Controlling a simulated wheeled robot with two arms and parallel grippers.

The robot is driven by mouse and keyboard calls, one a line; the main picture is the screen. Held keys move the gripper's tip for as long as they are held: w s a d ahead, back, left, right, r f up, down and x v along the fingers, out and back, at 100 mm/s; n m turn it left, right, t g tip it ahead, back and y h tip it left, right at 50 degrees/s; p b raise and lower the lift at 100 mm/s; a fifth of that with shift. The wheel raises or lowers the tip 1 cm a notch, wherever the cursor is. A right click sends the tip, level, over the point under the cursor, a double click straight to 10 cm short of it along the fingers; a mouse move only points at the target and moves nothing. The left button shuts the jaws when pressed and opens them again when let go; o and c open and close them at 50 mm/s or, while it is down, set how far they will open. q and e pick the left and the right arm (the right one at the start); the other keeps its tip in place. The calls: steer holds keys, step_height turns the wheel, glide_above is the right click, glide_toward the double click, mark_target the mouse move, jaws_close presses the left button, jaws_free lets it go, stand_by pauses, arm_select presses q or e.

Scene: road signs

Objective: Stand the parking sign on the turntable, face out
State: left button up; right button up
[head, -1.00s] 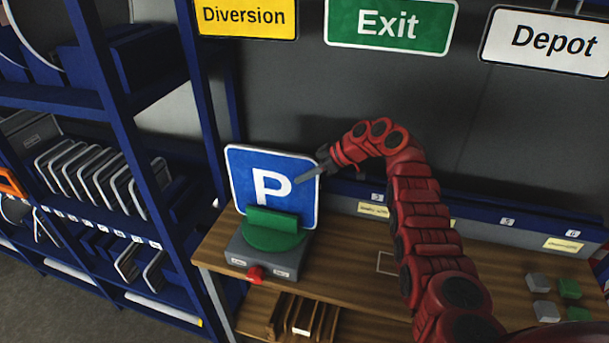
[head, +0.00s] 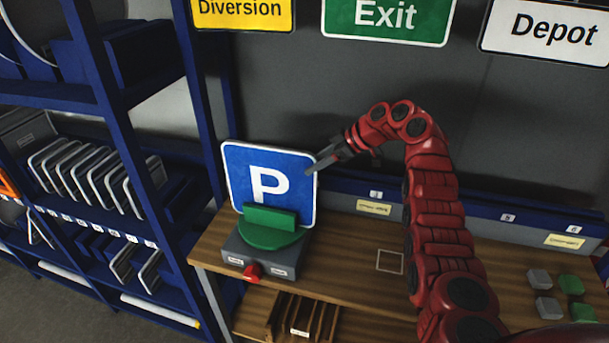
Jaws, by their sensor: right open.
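The blue parking sign (head: 300,190) with a white P stands upright on the turntable, its face toward me. The green turntable (head: 270,237) sits on a grey base (head: 235,250) with a red knob at its front. A green block (head: 270,217) on the turntable covers the sign's lower edge. My right gripper (head: 312,168) is open at the sign's upper right edge, its fingers pointing left. I cannot tell whether a finger touches the sign. My left gripper is not in view.
The wooden bench (head: 350,265) is clear to the right of the turntable, with grey and green blocks (head: 555,295) at its far right. A blue shelf rack (head: 130,130) stands close on the left. Diversion, Exit (head: 388,18) and Depot signs hang above.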

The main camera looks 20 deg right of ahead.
steer(key=b+v, duration=0.3)
steer(key=v, duration=0.9)
